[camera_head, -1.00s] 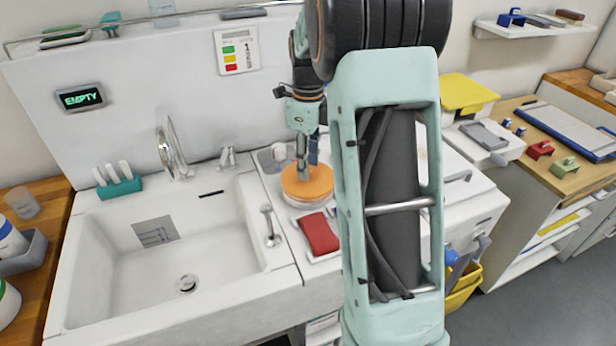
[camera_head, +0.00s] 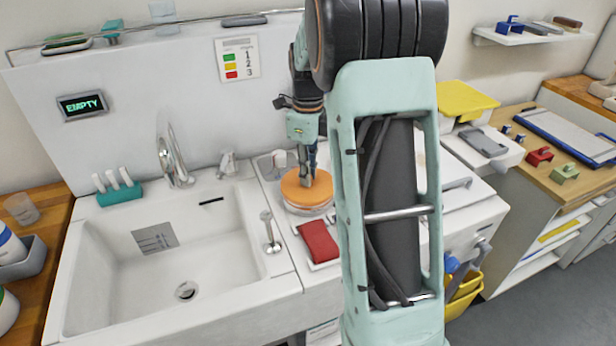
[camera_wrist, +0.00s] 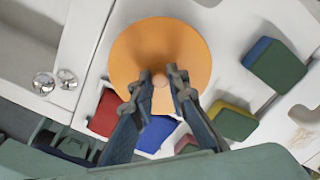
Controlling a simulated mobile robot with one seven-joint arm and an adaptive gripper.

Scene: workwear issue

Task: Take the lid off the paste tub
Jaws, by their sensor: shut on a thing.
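The paste tub (camera_head: 309,210) is pale and round and stands on the white counter right of the sink. Its flat orange lid (camera_head: 296,190) sits on top, with no clear gap below it. In the wrist view the lid (camera_wrist: 130,50) is a full disc with a small knob at its middle. My gripper (camera_head: 308,180) points down onto the lid from above. In the wrist view my gripper (camera_wrist: 160,78) has its two fingers on either side of the knob, shut on it. The tub's body is hidden under the lid there.
A red pad (camera_head: 318,240) lies on a white tray just in front of the tub. The sink (camera_head: 120,270) with its tap (camera_head: 172,160) is to the left, and a small lever (camera_head: 269,232) stands between.

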